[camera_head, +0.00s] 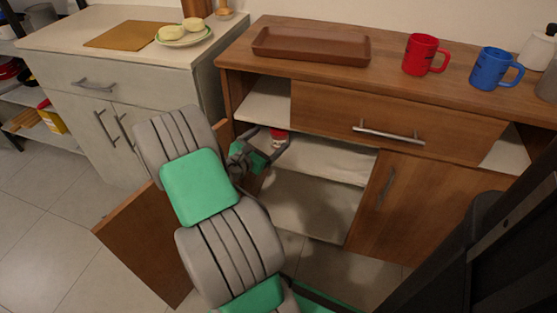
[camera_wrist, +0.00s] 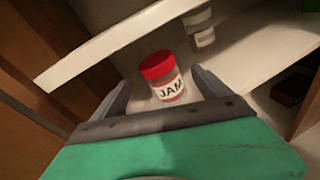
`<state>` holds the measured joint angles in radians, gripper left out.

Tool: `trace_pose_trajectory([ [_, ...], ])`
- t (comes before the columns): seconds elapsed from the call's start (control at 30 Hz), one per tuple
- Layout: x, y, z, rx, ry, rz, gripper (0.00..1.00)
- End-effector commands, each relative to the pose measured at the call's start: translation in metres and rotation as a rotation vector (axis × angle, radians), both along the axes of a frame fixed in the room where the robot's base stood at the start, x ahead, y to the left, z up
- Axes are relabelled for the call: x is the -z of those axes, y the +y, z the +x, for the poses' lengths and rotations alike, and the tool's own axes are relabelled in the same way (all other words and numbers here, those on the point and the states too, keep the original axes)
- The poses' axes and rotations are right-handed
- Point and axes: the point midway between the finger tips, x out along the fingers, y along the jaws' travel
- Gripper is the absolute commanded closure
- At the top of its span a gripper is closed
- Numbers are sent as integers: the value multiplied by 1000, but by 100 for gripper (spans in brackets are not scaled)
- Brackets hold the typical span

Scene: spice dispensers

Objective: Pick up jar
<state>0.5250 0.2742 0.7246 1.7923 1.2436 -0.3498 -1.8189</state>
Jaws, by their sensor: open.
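The jar (camera_wrist: 165,84) has a red lid and a white label reading "JAM". In the wrist view it stands on a white shelf inside the cabinet, tilted in the picture. My gripper (camera_wrist: 160,100) is open, with one finger on either side of the jar. I cannot tell whether either finger touches it. In the head view the jar (camera_head: 279,136) shows small and partly hidden behind my gripper (camera_head: 272,146), which reaches into the open cabinet.
The open cabinet door (camera_head: 150,240) stands left of my arm. A drawer (camera_head: 395,122) lies above the shelf. On the wooden top are a brown tray (camera_head: 310,46), a red mug (camera_head: 421,54) and a blue mug (camera_head: 490,68).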

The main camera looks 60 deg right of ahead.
Motion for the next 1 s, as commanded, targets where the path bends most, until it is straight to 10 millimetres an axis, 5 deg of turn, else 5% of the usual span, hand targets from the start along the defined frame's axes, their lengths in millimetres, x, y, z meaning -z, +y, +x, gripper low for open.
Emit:
trace_pose_trajectory([
  [0.03,29,-11,-4,-12,63,-49,13],
  [0.1,32,-21,-6,-34,140,-105,13],
  [0.7,23,-103,-11,-53,207,-155,13],
  [1.0,21,-106,-10,-55,208,-155,17],
])
